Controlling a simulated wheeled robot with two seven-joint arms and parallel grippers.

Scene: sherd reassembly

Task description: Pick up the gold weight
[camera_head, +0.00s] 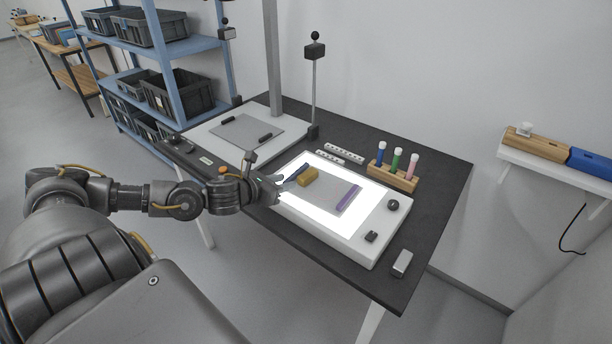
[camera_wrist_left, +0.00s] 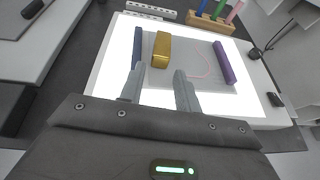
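The gold weight (camera_head: 307,177) is a small gold block lying on the lit white panel (camera_head: 364,222). It also shows in the left wrist view (camera_wrist_left: 161,50), ahead of the fingertips and nearer the left finger. My left gripper (camera_head: 281,181) comes in from the left over the panel's left edge. In the left wrist view its two fingers (camera_wrist_left: 158,78) are spread apart with nothing between them. A dark blue bar (camera_wrist_left: 137,46) lies left of the gold weight, and a purple bar (camera_head: 348,198) lies to its right. My right gripper is not in view.
A wooden holder (camera_head: 392,178) with blue, green and pink markers stands behind the panel. Dark knobs (camera_head: 393,205) sit on the panel's right border. A post stand (camera_head: 314,90) rises at the table's back. A grey board (camera_head: 248,130) lies at the back left.

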